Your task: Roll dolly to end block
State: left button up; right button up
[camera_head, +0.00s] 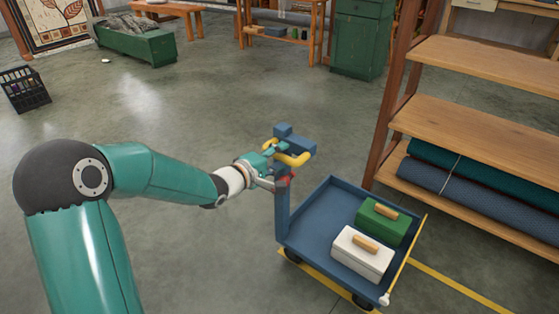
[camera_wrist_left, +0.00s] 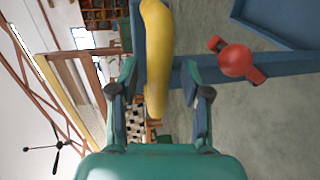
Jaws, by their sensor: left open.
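The blue dolly (camera_head: 312,245) stands on the floor right of centre, beside the shelf. Its upright post carries a handle with yellow grips (camera_head: 296,159) and a red knob (camera_head: 284,180). My left gripper (camera_head: 272,163) is at the handle, its jaws open. In the left wrist view a yellow grip (camera_wrist_left: 157,45) runs between the open fingers (camera_wrist_left: 158,95), and the red knob (camera_wrist_left: 236,60) is off to the right. I cannot tell whether the fingers touch the grip. I cannot make out an end block for certain. My right gripper is not in view.
A green box (camera_head: 372,228) and a white box (camera_head: 350,265) with wooden handles sit on the dolly. A yellow floor line (camera_head: 455,284) runs under it. A wooden shelf (camera_head: 470,125) with rolls stands close at right. Floor behind the dolly is clear.

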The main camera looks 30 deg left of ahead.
pick_arm(q)
jog(key=shift+w, duration=0.25)
jog(key=shift+f, duration=0.1)
grip_shut()
